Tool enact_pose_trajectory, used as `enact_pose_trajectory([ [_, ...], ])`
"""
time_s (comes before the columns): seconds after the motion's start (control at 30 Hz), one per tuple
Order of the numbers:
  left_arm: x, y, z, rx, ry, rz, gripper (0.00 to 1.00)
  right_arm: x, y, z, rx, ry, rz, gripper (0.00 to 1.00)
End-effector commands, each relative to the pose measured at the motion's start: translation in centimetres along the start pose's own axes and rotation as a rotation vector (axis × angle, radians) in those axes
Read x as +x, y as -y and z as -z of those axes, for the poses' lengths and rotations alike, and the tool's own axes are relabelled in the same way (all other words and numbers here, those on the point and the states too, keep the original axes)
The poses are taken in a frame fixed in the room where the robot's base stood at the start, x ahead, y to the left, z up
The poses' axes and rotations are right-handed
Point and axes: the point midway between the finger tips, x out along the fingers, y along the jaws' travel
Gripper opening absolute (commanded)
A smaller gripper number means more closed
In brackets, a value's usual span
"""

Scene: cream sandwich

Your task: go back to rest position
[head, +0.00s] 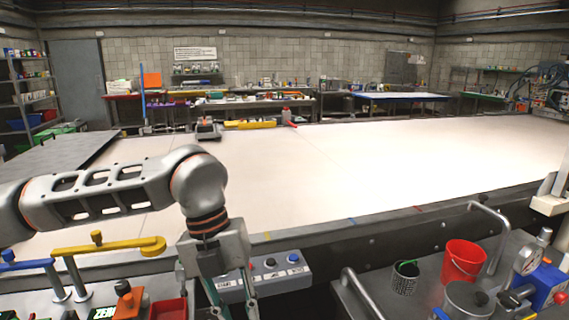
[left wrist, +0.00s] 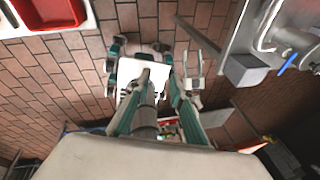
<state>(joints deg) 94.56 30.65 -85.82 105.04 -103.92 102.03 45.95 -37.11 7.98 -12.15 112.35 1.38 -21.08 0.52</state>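My left arm reaches in from the left in the head view and bends down at the wrist. My left gripper (head: 232,308) hangs there, pointing down in front of the conveyor's near edge, with its tips cut off by the frame's bottom. In the left wrist view its two teal-and-grey fingers (left wrist: 155,75) stand apart. I see nothing held between them; a white shape and a grey post show in the gap, over the brick floor (left wrist: 75,75). My right gripper is in neither view.
A wide pale conveyor (head: 330,170) lies ahead, clear nearby. A button box (head: 268,277) is beside the gripper; yellow-handled pipework (head: 110,247) and a red bin (head: 168,308) are left. At right are a red bucket (head: 462,262), dark cup (head: 405,278) and metal rails (head: 495,235).

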Motion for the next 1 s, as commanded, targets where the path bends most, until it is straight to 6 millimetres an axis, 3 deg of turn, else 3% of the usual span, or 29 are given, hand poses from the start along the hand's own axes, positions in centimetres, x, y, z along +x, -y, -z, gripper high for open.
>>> enact_pose_trajectory([
  [0.1, 2.7, 3.3, 2.7, 0.089, -0.113, 0.13, 0.22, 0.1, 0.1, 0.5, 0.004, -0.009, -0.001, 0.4],
  [0.27, 4.9, 8.7, 7.1, 0.197, -0.277, 0.391, 0.22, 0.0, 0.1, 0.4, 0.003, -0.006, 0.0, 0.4],
  [0.4, 4.7, 13.2, 10.4, 0.239, -0.398, 0.662, 0.22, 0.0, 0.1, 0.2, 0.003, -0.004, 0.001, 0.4],
  [0.57, 2.6, 17.1, 12.3, 0.212, -0.493, 0.987, 0.22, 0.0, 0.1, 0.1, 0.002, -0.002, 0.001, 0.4],
  [0.77, -0.9, 19.4, 10.8, 0.058, -0.537, 1.382, 0.22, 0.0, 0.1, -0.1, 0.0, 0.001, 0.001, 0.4],
  [0.87, -2.3, 19.3, 8.5, -0.07, -0.528, 1.561, 0.22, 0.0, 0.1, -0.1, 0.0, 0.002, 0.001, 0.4],
  [1.0, -2.8, 17.4, 4.1, -0.3, -0.479, 1.774, 0.22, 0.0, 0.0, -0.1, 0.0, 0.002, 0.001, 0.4],
])
